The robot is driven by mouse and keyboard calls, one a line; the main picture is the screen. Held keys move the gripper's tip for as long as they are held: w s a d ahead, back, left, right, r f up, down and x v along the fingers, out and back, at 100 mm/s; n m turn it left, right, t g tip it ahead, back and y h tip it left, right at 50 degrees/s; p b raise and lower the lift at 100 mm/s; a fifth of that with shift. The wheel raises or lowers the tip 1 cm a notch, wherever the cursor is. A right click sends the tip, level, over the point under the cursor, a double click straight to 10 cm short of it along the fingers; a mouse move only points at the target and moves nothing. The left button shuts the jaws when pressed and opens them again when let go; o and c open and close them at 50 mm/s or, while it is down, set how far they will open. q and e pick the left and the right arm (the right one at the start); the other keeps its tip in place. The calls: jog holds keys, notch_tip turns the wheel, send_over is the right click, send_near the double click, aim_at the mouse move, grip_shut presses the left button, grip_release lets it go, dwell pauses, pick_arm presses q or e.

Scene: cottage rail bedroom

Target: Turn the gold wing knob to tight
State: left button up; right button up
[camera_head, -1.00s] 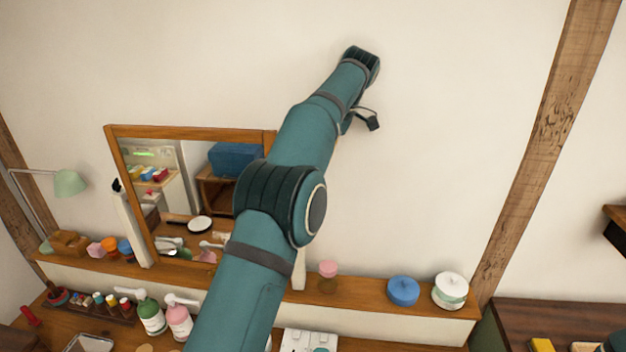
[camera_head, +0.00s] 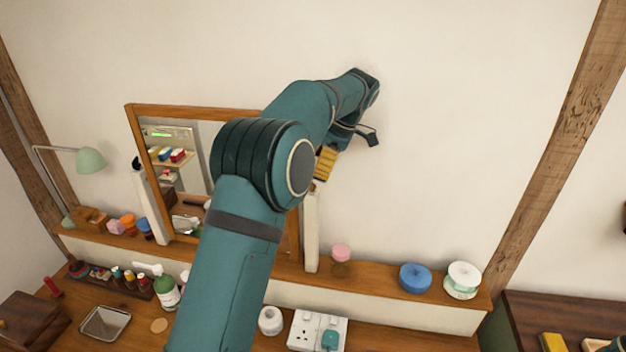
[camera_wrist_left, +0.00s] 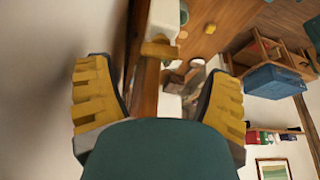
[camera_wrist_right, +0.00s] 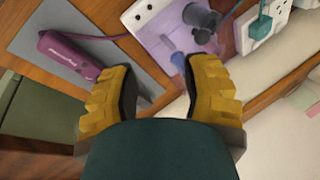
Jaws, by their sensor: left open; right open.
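The gold wing knob (camera_wrist_left: 160,48) shows in the left wrist view as a short crosswise bar at the end of a white mirror post (camera_wrist_left: 165,18). It lies just ahead of and between my left gripper's (camera_wrist_left: 160,72) open fingertips, apart from both. In the head view, my left gripper (camera_head: 345,150) is beside the mirror's right post (camera_head: 311,232), near its top. My arm hides part of the mirror (camera_head: 185,108) there. My right gripper (camera_wrist_right: 158,72) is open and empty in its wrist view, over the dresser area.
A shelf ledge (camera_head: 375,285) carries a pink-topped jar (camera_head: 341,252), a blue pot (camera_head: 415,278) and a white tin (camera_head: 463,280). A white socket block (camera_head: 318,330) is below. A purple device (camera_wrist_right: 68,55) lies near my right gripper. The upper wall is clear.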

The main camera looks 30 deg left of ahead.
pick_arm(q)
jog(key=shift+x, duration=2.35)
jog(key=c, duration=1.2)
